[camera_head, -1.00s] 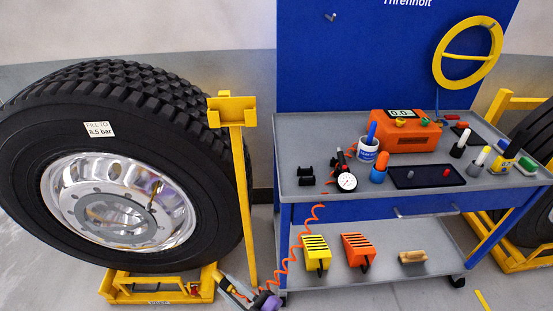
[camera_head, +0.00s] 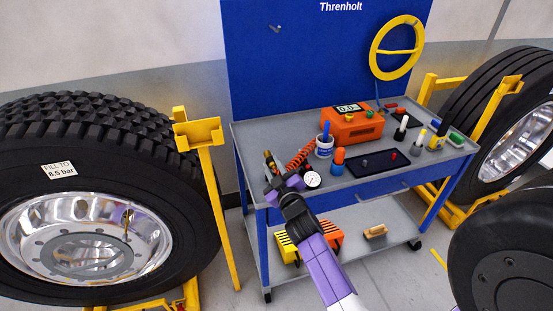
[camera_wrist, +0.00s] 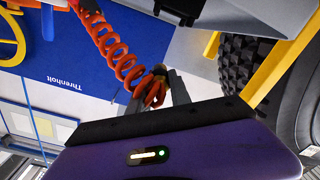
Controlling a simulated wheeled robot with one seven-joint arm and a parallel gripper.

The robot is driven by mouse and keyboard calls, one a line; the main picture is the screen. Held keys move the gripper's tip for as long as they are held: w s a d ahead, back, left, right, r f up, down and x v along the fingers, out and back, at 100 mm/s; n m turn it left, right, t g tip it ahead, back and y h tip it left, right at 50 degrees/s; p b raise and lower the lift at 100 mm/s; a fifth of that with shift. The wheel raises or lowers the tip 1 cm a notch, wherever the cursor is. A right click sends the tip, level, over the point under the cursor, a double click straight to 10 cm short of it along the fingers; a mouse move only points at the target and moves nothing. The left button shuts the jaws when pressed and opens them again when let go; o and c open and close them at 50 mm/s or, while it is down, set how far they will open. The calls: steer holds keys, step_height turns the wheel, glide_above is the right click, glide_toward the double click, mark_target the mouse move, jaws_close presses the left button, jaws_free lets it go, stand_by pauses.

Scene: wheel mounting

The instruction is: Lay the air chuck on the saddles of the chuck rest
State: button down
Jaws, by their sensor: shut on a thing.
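My gripper (camera_head: 272,174) is over the left end of the trolley top, with the purple wrist reaching up from below. It is shut on the air chuck (camera_head: 268,157), whose brass end shows just beyond the fingers. In the wrist view the chuck (camera_wrist: 160,84) sits between the two grey fingertips (camera_wrist: 158,97), with the orange coiled hose (camera_wrist: 116,56) running from it. The black saddles of the chuck rest, seen earlier on this corner, are now mostly hidden behind my gripper. I cannot tell whether the chuck touches them.
A round gauge (camera_head: 312,180) lies close right of my gripper. A white cup (camera_head: 324,147), an orange-topped bottle (camera_head: 338,160), a dark tray (camera_head: 372,164) and an orange inflator box (camera_head: 352,125) stand further right. A yellow post (camera_head: 210,180) and a large tyre (camera_head: 90,135) are left.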

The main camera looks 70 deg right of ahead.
steer(key=shift+s+d+r, duration=0.4)
steer(key=shift+d, duration=0.25)
steer(key=shift+a, duration=0.1)
